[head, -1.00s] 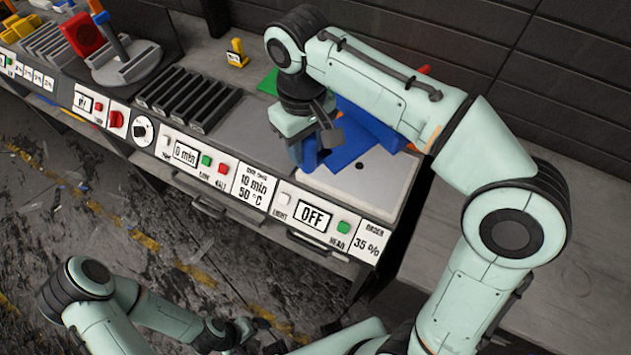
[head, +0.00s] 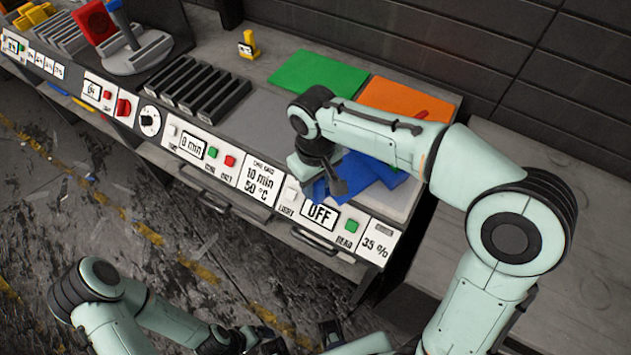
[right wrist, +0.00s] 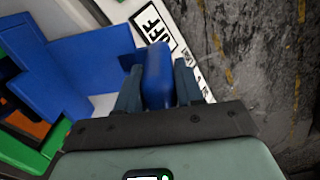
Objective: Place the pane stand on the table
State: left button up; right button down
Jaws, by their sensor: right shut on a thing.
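The blue pane stand (head: 376,170) is at the right end of the bench in the head view, over the pale plate behind the OFF panel. My right gripper (head: 325,180) is at its near left side. In the right wrist view, my right gripper (right wrist: 158,88) is shut on a rounded blue part (right wrist: 156,62), and wide blue parts (right wrist: 85,60) of the stand lie to the left. The arm hides some of the stand; I cannot tell whether its underside touches the surface. My left gripper (head: 331,332) is low in the head view, dark and partly cut off.
A green sheet (head: 318,73) and an orange sheet (head: 408,101) lie behind the stand. A black slotted rack (head: 200,90), a grey round-based fixture (head: 135,50) and a small yellow item (head: 248,43) stand farther left. Grey bench surface (head: 262,120) beside the rack is clear.

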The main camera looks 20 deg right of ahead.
jog(key=shift+w, duration=0.1)
jog(key=shift+f, duration=0.2)
jog(key=c, duration=0.7)
grip_release()
pick_arm(q)
jog(key=shift+f, duration=0.1)
jog(key=r, duration=0.1)
jog(key=w+r+p, duration=0.1)
jog(key=r+p, duration=0.1)
jog(key=shift+w, duration=0.3)
pick_arm(e)
notch_tip(320, 180, up, 12)
jog(key=shift+a+r, duration=0.1)
jog(key=shift+r, duration=0.05)
